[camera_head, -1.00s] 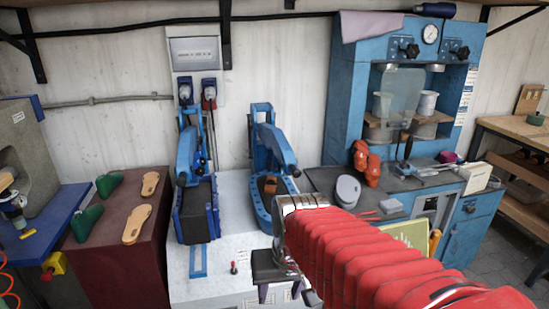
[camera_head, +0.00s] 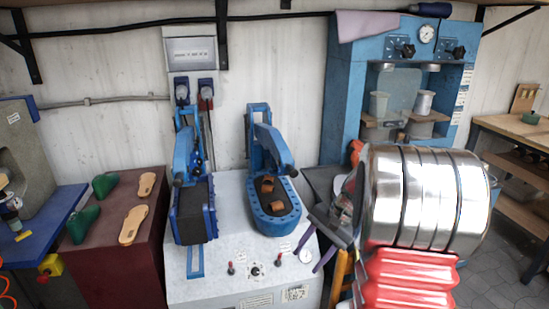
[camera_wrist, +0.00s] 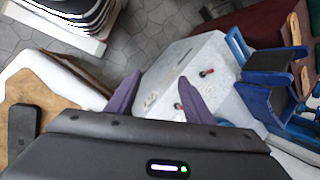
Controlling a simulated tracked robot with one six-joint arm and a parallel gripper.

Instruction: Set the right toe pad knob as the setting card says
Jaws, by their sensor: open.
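My gripper (camera_head: 309,256) is open and empty, with two purple fingers, at the right front corner of the white machine (camera_head: 228,205). In the wrist view my gripper (camera_wrist: 160,77) points its spread fingers towards the machine. The front panel has a small black dial knob (camera_head: 254,271), two red-tipped levers (camera_head: 231,267) (camera_head: 278,258) and a round white gauge (camera_head: 305,256). I cannot tell which control is the right toe pad knob. A grey sign (camera_head: 193,52) on the back panel and a small label (camera_head: 295,293) are unreadable. My gripper touches none of these controls.
Two blue presses (camera_head: 194,208) (camera_head: 272,215) stand on the machine, the right one with brown blocks. A maroon bench (camera_head: 105,245) with lasts and soles is left. A blue cabinet (camera_head: 345,100) stands behind my arm. Floor (camera_wrist: 150,35) is open beyond the fingers.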

